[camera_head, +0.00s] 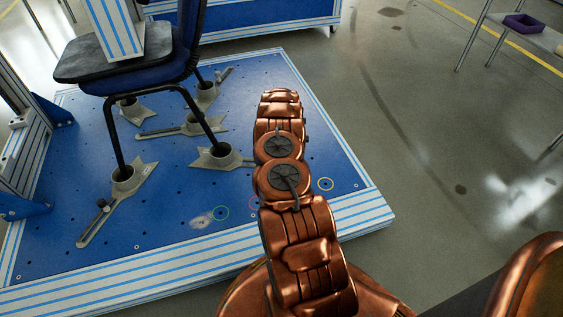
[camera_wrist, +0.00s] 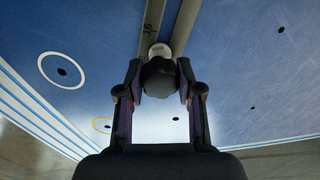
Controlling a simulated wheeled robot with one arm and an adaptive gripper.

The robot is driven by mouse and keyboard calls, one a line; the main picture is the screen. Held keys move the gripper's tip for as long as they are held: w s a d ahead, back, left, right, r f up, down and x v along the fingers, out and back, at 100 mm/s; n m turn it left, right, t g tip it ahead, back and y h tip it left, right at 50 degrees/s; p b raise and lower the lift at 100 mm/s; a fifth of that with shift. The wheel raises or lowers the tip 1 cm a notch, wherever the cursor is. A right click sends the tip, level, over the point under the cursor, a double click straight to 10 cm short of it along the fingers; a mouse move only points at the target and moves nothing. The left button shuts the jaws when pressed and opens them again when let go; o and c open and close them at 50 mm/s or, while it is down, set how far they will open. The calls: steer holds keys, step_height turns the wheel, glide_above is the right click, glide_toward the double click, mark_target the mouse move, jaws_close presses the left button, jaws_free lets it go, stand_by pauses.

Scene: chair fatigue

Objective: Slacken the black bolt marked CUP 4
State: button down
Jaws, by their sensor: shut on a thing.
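In the wrist view my gripper (camera_wrist: 160,80) is shut on a black bolt (camera_wrist: 160,72) with a round head, one finger on each side. The bolt sits at the slot of a grey slotted bar (camera_wrist: 148,30) on the blue plate. A small marking on the bar is too partial to read, so I cannot tell which cup number it is. In the head view my copper arm hides the gripper and this bolt. A grey cup (camera_head: 222,155) holds a chair leg just left of my arm, its bar running behind the arm.
The chair (camera_head: 135,75) stands with its legs in grey cups on the blue plate (camera_head: 165,235). Another cup (camera_head: 124,178) at front left has its own black bolt (camera_head: 102,204). Coloured rings mark the plate near my arm. Open floor (camera_head: 430,130) lies to the right.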

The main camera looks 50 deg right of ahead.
steer(key=shift+n, duration=2.1)
steer(key=c, duration=0.8)
jaws_free()
steer(key=shift+o, duration=0.2)
steer(key=shift+r+m+p, duration=0.15)
steer(key=shift+m+p, duration=0.4)
steer(key=shift+m, duration=0.05)
steer(key=shift+a+m+p, duration=0.1)
steer(key=shift+m+p, duration=0.35)
steer(key=shift+m, duration=1.05)
